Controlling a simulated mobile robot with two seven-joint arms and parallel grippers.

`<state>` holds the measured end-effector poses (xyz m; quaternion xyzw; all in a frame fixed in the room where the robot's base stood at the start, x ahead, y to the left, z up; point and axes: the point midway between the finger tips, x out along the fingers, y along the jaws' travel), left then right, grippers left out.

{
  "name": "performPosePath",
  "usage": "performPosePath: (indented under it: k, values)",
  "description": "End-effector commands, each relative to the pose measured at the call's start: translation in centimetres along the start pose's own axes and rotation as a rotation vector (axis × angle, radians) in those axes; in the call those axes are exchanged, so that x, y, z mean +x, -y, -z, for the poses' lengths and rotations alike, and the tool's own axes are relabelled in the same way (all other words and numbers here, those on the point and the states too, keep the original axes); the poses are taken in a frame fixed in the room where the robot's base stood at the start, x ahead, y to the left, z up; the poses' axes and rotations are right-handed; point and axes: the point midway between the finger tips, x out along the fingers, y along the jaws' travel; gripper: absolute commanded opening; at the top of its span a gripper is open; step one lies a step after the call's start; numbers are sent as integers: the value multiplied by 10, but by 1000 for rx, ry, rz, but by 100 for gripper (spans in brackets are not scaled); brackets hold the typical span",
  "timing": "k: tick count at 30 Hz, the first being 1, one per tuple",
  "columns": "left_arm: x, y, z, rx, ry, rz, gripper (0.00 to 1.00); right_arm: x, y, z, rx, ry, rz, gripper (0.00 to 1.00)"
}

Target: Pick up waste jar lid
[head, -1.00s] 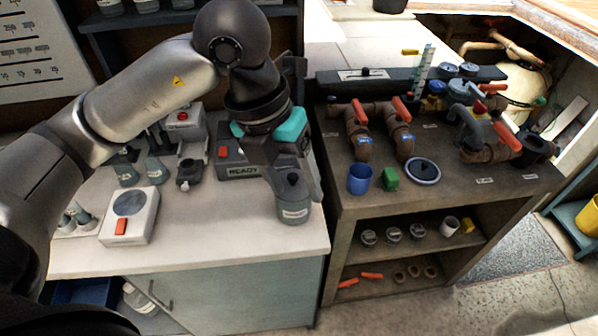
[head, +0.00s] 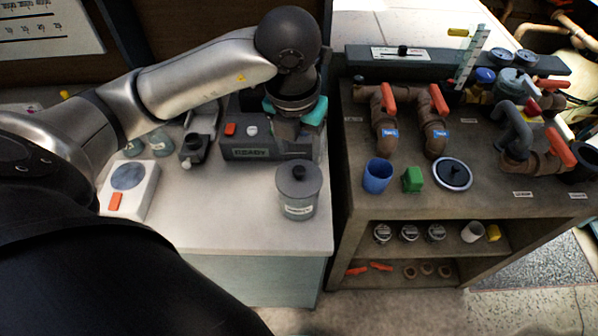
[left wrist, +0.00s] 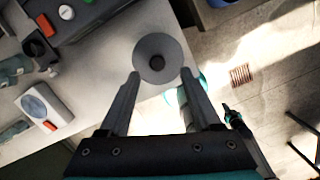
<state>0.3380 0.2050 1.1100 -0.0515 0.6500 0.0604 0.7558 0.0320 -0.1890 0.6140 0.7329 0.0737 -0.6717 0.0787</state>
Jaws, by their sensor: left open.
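The waste jar (head: 297,203) is a grey labelled jar standing upright near the right front corner of the pale counter. Its round grey lid (head: 283,179), with a dark knob, sits on top. My left gripper (head: 298,135) is behind and above the jar in the head view, its fingers hard to make out there. In the left wrist view, the open, empty left gripper (left wrist: 160,73) points toward the lid (left wrist: 145,64). Its fingertips appear at the lid's lower left and lower right edges; contact cannot be told. My right gripper is not in view.
A device marked READY (head: 262,150) stands behind the jar. A white scale-like unit (head: 128,190) is at the counter's left. A dark bench (head: 420,205) with pipes stands to the right across a narrow gap, carrying a blue cup (head: 377,176) and green block (head: 412,180).

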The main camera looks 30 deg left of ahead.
Motion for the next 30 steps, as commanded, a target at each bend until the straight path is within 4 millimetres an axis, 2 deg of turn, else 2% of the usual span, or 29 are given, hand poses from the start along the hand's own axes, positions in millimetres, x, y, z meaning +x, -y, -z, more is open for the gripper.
performPosePath:
  k: [3, 7, 15, 24, 30]
  values:
    - [8, 0, 1, 1, -2, 0, 65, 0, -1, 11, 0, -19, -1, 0]
    - [18, -2, 2, 1, -5, -1, 65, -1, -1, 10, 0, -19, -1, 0]
    - [54, -5, 4, 1, -3, 0, 65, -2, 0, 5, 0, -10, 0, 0]
    - [59, -5, 4, 3, 0, 1, 65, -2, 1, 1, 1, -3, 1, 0]
    - [59, -5, 4, 2, 0, 1, 42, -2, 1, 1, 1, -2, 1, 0]
